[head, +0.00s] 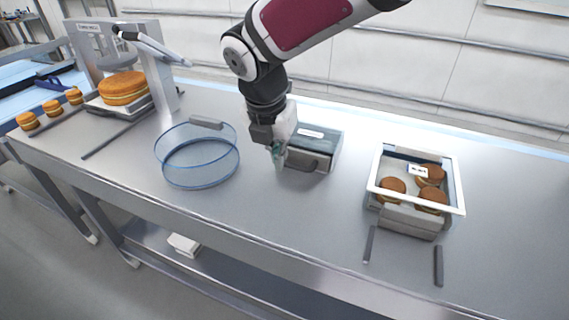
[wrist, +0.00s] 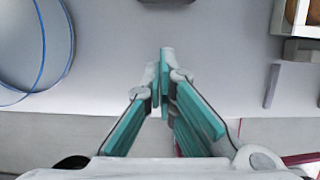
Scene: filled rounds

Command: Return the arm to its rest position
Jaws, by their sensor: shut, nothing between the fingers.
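My gripper (head: 277,156) hangs from my arm over the middle of the steel table (head: 262,214), in front of a grey box with a handle (head: 310,160). In the wrist view my gripper (wrist: 166,62) points at the table top, its teal-padded fingers together with nothing between them. My gripper and arm hide part of the grey box in the head view.
A clear blue-rimmed round container (head: 197,174) stands left of my gripper. A white-rimmed bin (head: 455,180) with several brown rounds is at right, with two dark bars (head: 438,265) before it. A press-like machine (head: 164,75) with a large round cake (head: 123,88) stands at left.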

